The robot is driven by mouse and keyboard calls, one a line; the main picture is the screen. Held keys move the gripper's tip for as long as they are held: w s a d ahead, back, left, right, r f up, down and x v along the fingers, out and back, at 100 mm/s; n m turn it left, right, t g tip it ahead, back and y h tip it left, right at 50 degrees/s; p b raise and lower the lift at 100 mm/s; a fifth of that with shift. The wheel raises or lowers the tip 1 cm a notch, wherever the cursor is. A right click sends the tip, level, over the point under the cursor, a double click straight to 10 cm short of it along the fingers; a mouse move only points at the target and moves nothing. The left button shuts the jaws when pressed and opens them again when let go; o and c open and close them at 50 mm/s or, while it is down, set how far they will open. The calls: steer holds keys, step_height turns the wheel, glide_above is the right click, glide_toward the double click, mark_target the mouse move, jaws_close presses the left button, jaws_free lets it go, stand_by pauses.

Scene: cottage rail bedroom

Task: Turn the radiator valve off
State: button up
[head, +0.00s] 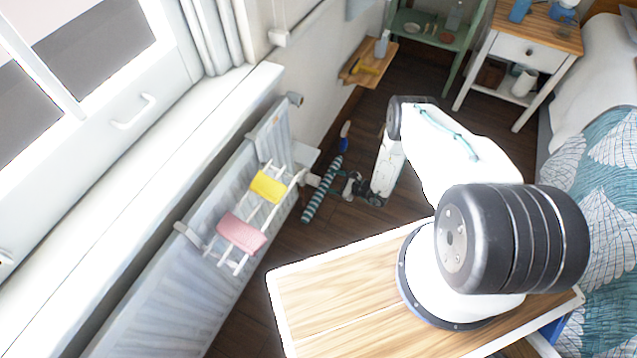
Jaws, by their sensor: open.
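The white radiator (160,285) runs under the window on the left. The fingers are small and dark against the floor.
A white rack with a yellow cloth (269,186) and a pink cloth (242,233) hangs on the radiator. A striped roll (321,190) lies on the dark floor behind my gripper. A wooden wall shelf (368,63), a nightstand (528,50) and the bed (600,150) stand beyond.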

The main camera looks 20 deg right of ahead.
mark_target(320, 182)
steer(key=w+a+f+m, duration=0.1)
steer(key=a, duration=0.1)
steer(key=w+a+f+m+g, duration=0.1)
steer(key=a, duration=0.1)
steer(key=w+a+f+m+g+y, duration=0.1)
steer(key=w+a+m, duration=0.1)
steer(key=shift+w+f, duration=0.1)
steer(key=shift+f, duration=0.2)
stand_by(0.4)
steer(key=shift+c, duration=0.3)
steer(key=c, duration=0.9)
